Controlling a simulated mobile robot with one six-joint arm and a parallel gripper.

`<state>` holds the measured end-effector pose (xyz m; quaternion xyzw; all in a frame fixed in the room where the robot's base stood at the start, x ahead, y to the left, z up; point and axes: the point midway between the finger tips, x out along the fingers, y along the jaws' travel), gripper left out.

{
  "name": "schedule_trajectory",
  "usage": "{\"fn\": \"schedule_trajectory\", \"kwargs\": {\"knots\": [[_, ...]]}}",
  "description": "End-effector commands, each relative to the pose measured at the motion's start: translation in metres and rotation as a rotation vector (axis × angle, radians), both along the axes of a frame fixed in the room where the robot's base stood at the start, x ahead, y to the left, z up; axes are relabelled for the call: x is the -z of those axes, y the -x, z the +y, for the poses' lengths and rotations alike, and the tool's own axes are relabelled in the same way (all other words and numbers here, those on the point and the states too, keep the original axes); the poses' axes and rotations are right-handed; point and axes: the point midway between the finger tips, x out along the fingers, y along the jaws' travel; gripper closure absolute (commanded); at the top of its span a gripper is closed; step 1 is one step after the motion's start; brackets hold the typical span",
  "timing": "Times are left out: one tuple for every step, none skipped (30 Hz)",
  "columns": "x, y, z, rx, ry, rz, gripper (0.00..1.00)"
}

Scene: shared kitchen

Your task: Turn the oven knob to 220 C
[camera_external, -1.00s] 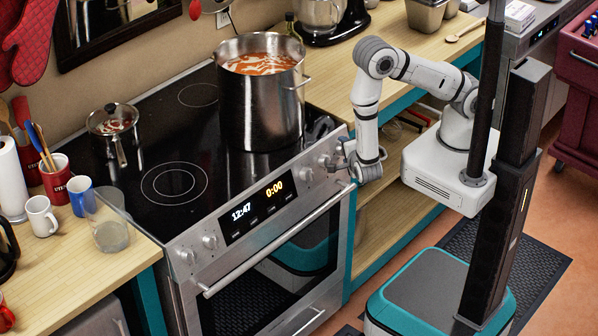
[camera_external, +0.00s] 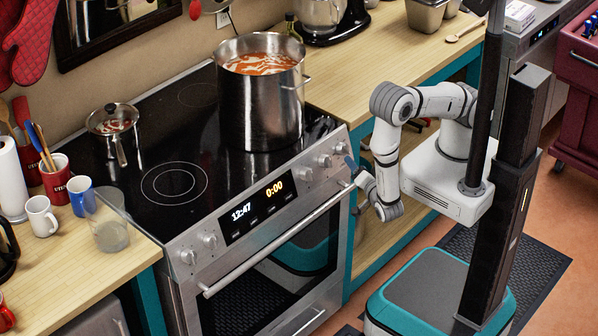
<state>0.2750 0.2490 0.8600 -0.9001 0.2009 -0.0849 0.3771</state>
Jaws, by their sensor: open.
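The oven (camera_external: 262,235) is a steel range with a black glass cooktop and a sloped front panel. Its right-hand knobs (camera_external: 324,160) sit near the panel's right end, and two more knobs (camera_external: 209,241) sit at the left. The knob markings are too small to read, so I cannot tell any setting. A lit display (camera_external: 257,206) between them shows 12:47 and 0:00. My gripper (camera_external: 355,185) is open and empty, just right of the panel's right end, apart from the knobs and close to the right end of the door handle (camera_external: 280,240).
A large steel pot of red soup (camera_external: 262,100) stands on the cooktop's right rear. A small lidded pot (camera_external: 113,125) stands at the left. Wooden counters (camera_external: 415,60) flank the oven.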

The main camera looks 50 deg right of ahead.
Motion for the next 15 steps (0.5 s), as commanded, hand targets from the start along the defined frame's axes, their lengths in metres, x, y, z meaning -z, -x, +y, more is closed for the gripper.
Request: {"fn": "schedule_trajectory", "kwargs": {"knots": [[0.000,0.001,0.001,-0.001,0.000,0.001,0.42],[0.000,0.002,0.001,-0.001,0.000,0.001,0.42],[0.000,0.002,0.001,0.000,-0.001,0.000,0.42],[0.000,0.002,0.001,0.001,-0.001,0.000,0.42],[0.000,0.002,0.001,0.001,-0.001,0.000,0.42],[0.000,0.002,0.001,0.001,-0.001,0.000,0.42],[0.000,0.002,0.001,0.001,-0.001,0.000,0.42],[0.000,0.002,0.001,0.001,-0.001,0.000,0.42],[0.000,0.002,0.001,0.001,-0.001,0.000,0.43],[0.000,0.002,0.001,0.001,-0.003,-0.001,0.43],[0.001,0.002,0.001,0.000,-0.007,-0.002,0.43],[0.002,0.001,0.003,-0.002,-0.020,-0.005,0.43],[0.003,0.001,0.005,-0.005,-0.035,-0.011,0.43],[0.005,0.001,0.007,-0.008,-0.055,-0.017,0.43],[0.007,0.001,0.011,-0.014,-0.091,-0.030,0.43]]}}
